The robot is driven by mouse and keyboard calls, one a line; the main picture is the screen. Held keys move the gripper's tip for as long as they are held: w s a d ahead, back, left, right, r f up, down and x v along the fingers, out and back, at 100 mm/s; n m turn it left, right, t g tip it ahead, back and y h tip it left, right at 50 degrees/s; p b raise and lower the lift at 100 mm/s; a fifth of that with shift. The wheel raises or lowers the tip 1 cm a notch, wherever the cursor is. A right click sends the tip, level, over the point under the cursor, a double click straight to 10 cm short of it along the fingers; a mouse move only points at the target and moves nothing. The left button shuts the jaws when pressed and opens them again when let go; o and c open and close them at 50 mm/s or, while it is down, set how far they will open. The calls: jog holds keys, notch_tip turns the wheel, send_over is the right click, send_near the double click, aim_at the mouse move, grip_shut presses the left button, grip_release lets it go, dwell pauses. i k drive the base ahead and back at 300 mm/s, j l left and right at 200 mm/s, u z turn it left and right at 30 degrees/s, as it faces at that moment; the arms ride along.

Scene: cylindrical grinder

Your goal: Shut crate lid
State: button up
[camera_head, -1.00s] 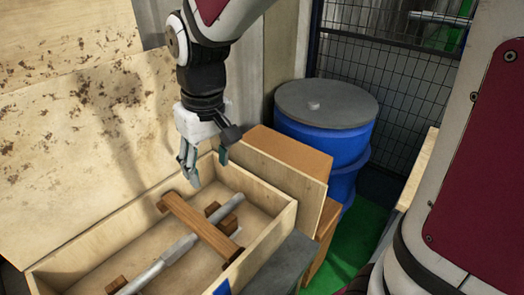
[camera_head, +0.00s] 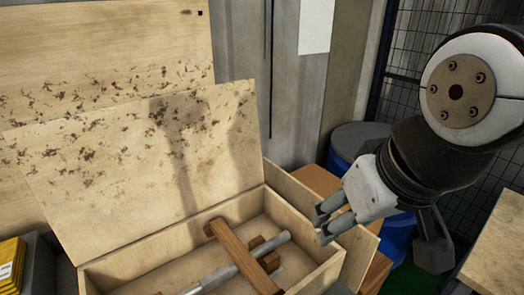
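The open wooden crate (camera_head: 332,263) stands at the lower middle of the head view. Its lid (camera_head: 140,160) is raised and leans back, a pale board with brown stains. Inside the crate lie a grey metal shaft (camera_head: 213,279) and a brown wooden bar (camera_head: 240,255) across it, with small brown blocks. My gripper (camera_head: 322,225) is over the crate's right end, in front of the lid's right edge and apart from it. Its grey fingers point left, and I see no object in them. How far apart the fingers are is hard to tell from this angle.
A blue barrel (camera_head: 347,162) with a grey top and orange-brown boxes (camera_head: 314,180) stand right of the crate. A wooden tabletop (camera_head: 497,240) is at the right edge. Yellow items (camera_head: 12,262) lie at the lower left. A mesh fence (camera_head: 408,62) is behind.

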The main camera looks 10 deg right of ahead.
aim_at(104, 180)
jog(key=k+j, duration=0.1)
jog(key=j, duration=0.35)
jog(key=k+j, duration=0.1)
jog(key=j, duration=0.35)
jog(key=k+j, duration=0.15)
jog(key=j, duration=0.3)
jog(key=k+j, duration=0.1)
jog(key=j, duration=0.4)
jog(key=k+j+u, duration=0.1)
jog(key=j, duration=0.35)
jog(key=k+j, duration=0.1)
jog(key=j, duration=0.35)
